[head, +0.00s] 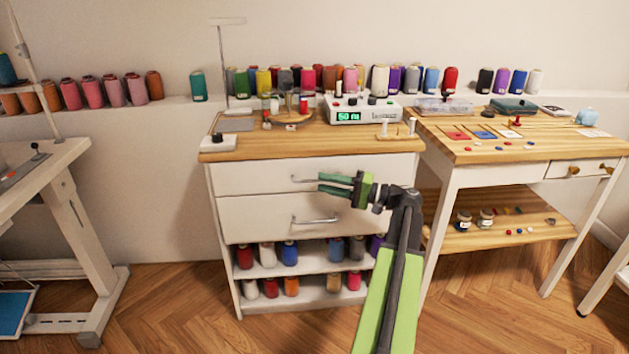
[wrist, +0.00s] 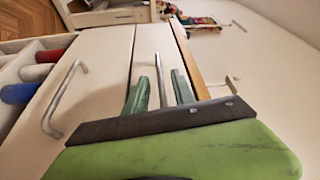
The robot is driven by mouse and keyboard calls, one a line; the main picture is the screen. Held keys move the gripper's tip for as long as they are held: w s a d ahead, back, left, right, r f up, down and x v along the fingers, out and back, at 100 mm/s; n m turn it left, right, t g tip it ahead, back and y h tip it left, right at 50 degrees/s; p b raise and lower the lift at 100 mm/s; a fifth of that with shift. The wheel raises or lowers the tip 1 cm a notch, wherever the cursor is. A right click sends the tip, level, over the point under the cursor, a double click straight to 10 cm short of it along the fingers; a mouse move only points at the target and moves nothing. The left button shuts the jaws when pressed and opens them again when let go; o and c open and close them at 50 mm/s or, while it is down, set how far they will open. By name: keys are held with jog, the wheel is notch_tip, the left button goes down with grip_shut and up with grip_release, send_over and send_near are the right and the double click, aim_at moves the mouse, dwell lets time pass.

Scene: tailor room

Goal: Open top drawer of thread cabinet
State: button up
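The thread cabinet (head: 213,225) is white with a wooden top. Its top drawer (head: 250,178) looks shut and has a thin metal bar handle (head: 303,179). My gripper (head: 335,184) is at the right part of that handle, its green fingers pointing left. In the wrist view the top drawer's handle (wrist: 161,75) lies between the two open fingers (wrist: 160,88) of my gripper, with a gap on each side. Part of the handle is hidden behind the fingers in the head view.
The lower drawer (head: 265,215) also looks shut; its handle (head: 315,220) is just below my gripper. Open shelves with thread spools are under it. A wooden worktable (head: 490,150) stands close on the right, a white sewing table (head: 45,180) on the left. Floor between is clear.

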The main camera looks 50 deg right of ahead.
aim_at(314, 181)
jog(key=shift+x, duration=1.95)
jog(key=shift+c, duration=0.3)
grip_shut()
jog(key=shift+a, duration=0.1)
